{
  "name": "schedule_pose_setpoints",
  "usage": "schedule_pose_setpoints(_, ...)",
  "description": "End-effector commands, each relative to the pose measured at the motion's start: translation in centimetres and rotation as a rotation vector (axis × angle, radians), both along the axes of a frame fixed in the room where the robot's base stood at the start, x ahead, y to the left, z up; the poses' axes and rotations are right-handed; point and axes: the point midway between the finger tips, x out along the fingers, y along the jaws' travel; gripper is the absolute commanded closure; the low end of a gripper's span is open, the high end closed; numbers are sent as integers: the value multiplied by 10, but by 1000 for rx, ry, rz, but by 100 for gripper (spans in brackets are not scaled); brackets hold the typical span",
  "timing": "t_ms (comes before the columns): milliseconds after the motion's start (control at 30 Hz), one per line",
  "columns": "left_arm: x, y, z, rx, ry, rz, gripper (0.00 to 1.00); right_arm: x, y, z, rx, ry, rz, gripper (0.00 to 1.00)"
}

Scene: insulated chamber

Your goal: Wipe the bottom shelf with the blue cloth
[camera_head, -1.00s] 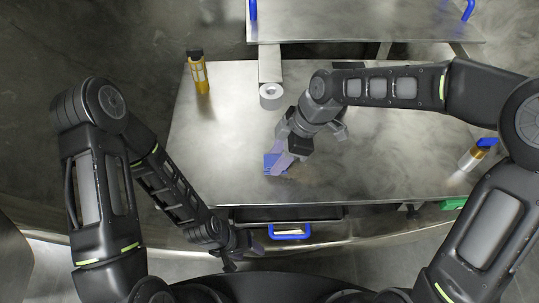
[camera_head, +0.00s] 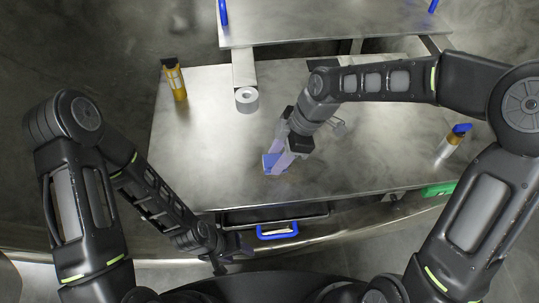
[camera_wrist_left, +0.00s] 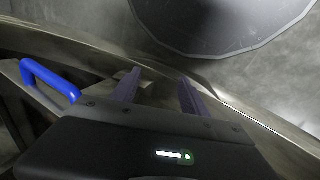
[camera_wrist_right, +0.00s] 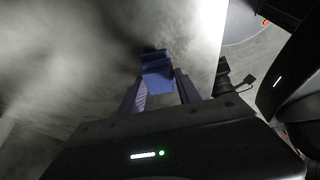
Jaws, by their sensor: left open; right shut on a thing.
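The blue cloth (camera_head: 270,162) is a small folded piece in the jaws of my right gripper (camera_head: 276,160), over the middle of the metal bottom shelf (camera_head: 350,170). In the right wrist view the cloth (camera_wrist_right: 156,72) sits between the fingertips, and it appears to touch the shelf surface. A faint brownish patch shows on the shelf beside the cloth. My left gripper (camera_head: 234,256) is open and empty, low in front of the shelf's front edge. Its two fingers stand apart in the left wrist view (camera_wrist_left: 160,85).
A yellow bottle with a black top (camera_head: 175,80) stands at the shelf's back left. A white roll (camera_head: 246,99) is at the back. A blue-capped bottle (camera_head: 452,142) stands at the right. An upper shelf (camera_head: 330,22) is behind.

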Motion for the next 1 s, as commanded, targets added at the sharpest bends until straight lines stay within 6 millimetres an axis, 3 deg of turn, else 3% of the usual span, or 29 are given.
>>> schedule_pose_setpoints(467, 0, 0, 1, 0, 0, 0, 48, 0, -7, -1, -3, 3, 0, 92)
schedule_pose_setpoints(800, 0, 0, 9, 0, 0, 0, 48, 1, -35, 1, -3, 3, -1, 92)
schedule_pose_setpoints(1000, 0, 0, 10, 0, 0, 0, 48, 2, -40, 1, -2, 2, 1, 92)
